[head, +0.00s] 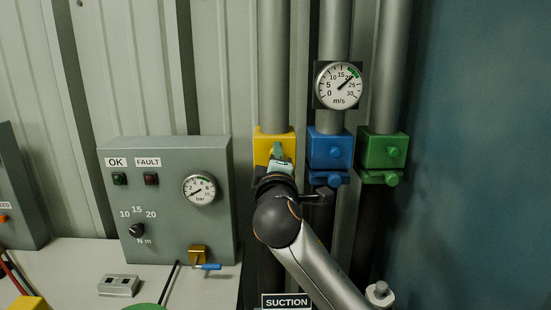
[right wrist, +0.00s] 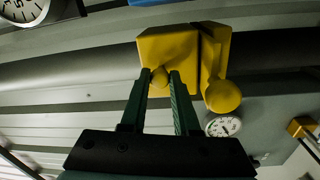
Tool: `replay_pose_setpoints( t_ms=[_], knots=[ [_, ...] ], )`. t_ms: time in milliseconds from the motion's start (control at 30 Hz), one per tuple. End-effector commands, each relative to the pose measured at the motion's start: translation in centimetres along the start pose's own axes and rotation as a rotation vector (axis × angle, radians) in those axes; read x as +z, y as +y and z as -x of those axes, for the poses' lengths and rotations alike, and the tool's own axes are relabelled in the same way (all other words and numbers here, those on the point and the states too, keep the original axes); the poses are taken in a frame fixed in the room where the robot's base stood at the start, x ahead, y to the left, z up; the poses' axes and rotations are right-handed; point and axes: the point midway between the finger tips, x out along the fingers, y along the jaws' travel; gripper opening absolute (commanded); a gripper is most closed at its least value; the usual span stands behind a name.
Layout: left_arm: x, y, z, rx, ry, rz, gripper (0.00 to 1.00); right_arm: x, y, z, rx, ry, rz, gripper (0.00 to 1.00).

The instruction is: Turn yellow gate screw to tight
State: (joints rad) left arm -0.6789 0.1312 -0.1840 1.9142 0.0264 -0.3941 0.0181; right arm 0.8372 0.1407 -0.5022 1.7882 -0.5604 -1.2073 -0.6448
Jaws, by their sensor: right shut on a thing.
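The yellow gate (head: 264,143) is a block on the leftmost of three grey pipes in the head view. In the right wrist view the yellow gate (right wrist: 168,50) is at the top centre, with a round yellow knob (right wrist: 223,97) hanging at its right side. The small yellow gate screw (right wrist: 159,77) sticks out of the block. My right gripper (right wrist: 161,80) is shut on the screw, with one fingertip on each side of it. In the head view my right gripper (head: 280,153) and wrist cover the screw and the lower part of the gate. My left gripper is not in view.
The blue gate (head: 330,149) and green gate (head: 382,150) stand close on the right. A round m/s gauge (head: 339,85) sits above the blue one. A grey control box (head: 170,230) with a bar gauge and N m dial stands left on the bench.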

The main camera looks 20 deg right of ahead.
Motion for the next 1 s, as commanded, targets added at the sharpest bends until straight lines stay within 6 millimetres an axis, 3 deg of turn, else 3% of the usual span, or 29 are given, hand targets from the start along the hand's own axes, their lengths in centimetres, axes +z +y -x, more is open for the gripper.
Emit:
replay_pose_setpoints(
  t_ms=[533,567,600,800,1000],
  knots=[
    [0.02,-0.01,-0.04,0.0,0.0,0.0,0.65,0.01,-0.02,0.0,0.0,-0.002,-0.024,0.0],
    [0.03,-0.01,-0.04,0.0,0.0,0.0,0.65,0.01,-0.02,0.0,0.0,-0.002,-0.024,0.32],
    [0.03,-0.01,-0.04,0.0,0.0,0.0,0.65,0.01,-0.02,0.0,0.0,-0.002,-0.024,0.36],
    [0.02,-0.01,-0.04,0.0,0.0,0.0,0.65,0.0,-0.01,0.0,0.0,-0.002,-0.023,0.59],
    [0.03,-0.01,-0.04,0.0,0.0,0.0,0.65,-0.01,-0.01,0.0,0.0,-0.002,-0.023,0.59]
  ],
)
